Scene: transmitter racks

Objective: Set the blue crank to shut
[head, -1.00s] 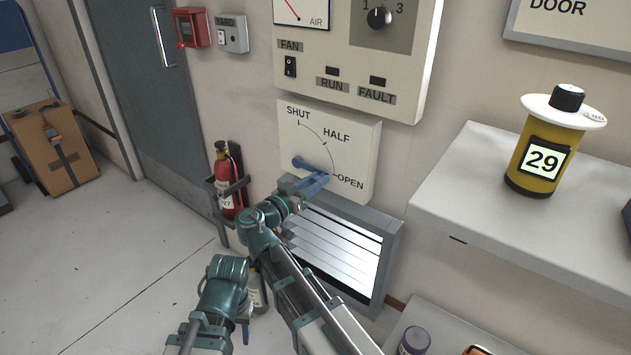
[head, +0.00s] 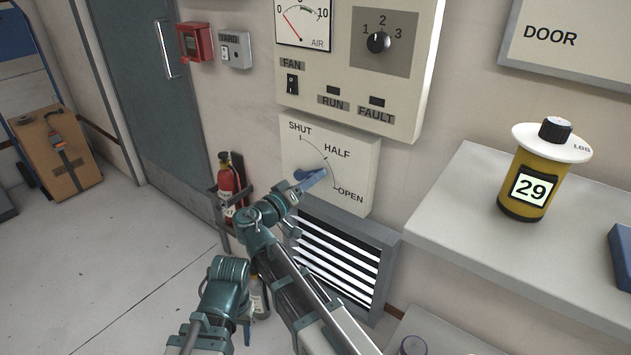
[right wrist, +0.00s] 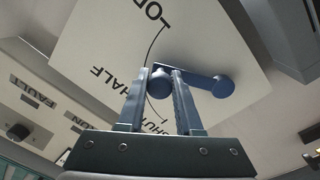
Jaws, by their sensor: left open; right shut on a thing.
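The blue crank (head: 314,178) is on a cream dial panel (head: 356,163) marked SHUT, HALF and OPEN. It points right, between OPEN and HALF. My right gripper (head: 300,190) is at the crank. In the right wrist view its two fingers (right wrist: 160,95) are shut on the knob end of the crank (right wrist: 161,79), and the round hub (right wrist: 222,87) shows to the right. My left arm is low in the head view, and my left gripper (head: 246,325) is open, apart from the crank; its fingertips are hard to make out.
A louvre (head: 390,262) sits below the dial. A control panel (head: 345,70) is above it. A shelf (head: 465,215) with a yellow canister (head: 526,190) juts out at right. A fire extinguisher (head: 228,185) hangs at left.

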